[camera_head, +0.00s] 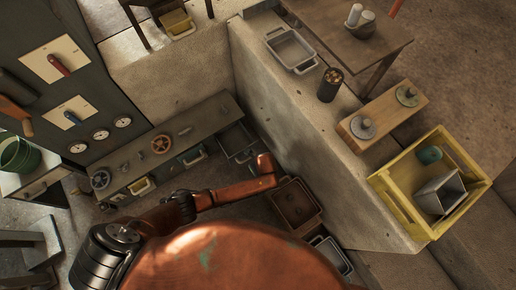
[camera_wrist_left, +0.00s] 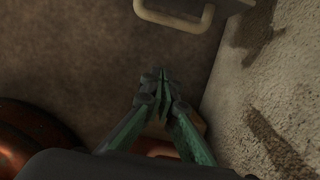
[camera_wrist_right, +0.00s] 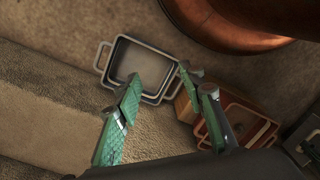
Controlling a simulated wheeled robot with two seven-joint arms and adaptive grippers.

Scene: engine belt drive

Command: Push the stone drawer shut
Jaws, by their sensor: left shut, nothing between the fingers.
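A drawer (camera_head: 237,138) stands pulled out at the right end of the grey bench, beside the pale stone wall; I cannot tell for sure that it is the stone drawer. In the left wrist view a pale bar handle (camera_wrist_left: 176,18) shows at the top, near the rough wall. My left gripper (camera_wrist_left: 163,77) is shut and empty, its fingertips apart from that handle in the picture. My left arm (camera_head: 225,194) reaches across the head view, where the gripper itself cannot be made out. My right gripper (camera_wrist_right: 161,80) is open and empty, with a grey tray beyond its fingers.
A brown tray (camera_head: 295,203) lies on the floor by the wall; a yellow crate (camera_head: 455,150) stands at right. The grey tray (camera_wrist_right: 150,55) has side handles.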

